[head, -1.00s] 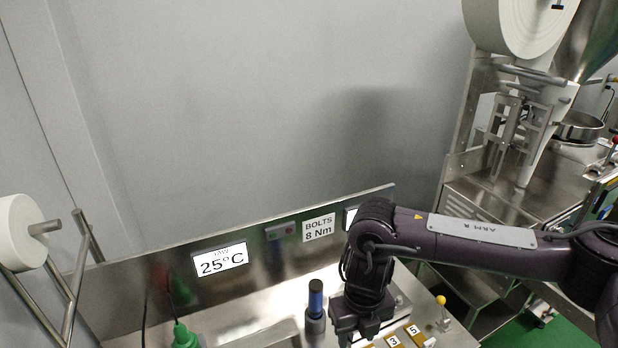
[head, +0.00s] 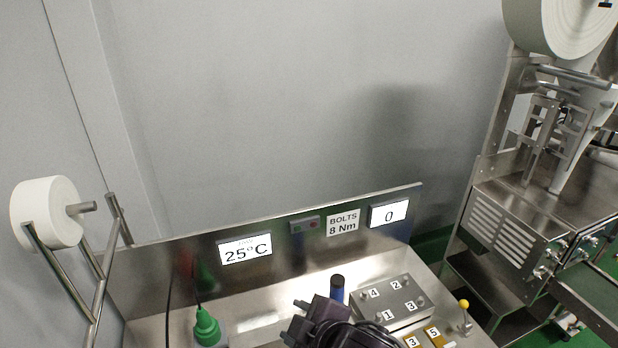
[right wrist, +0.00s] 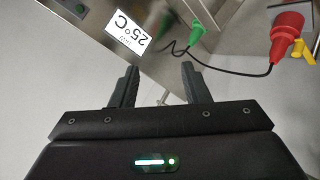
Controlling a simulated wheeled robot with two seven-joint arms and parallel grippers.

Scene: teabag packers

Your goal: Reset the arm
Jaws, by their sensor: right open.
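My right gripper (head: 295,320) is at the bottom middle of the head view, above the steel bench. Its dark purple arm is folded and cut off by the lower edge. In the right wrist view the gripper (right wrist: 158,72) shows two dark fingers spread apart with nothing between them. The 25°C display (right wrist: 129,35) lies beyond the fingers there. My left gripper is not in view.
On the bench stand a green-capped item (head: 207,327), a blue-handled tool (head: 337,290) and a numbered steel block (head: 405,296). A yellow-knobbed lever (head: 464,306) is at the right. A red item (right wrist: 287,32) shows in the right wrist view. A machine (head: 515,230) stands at right.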

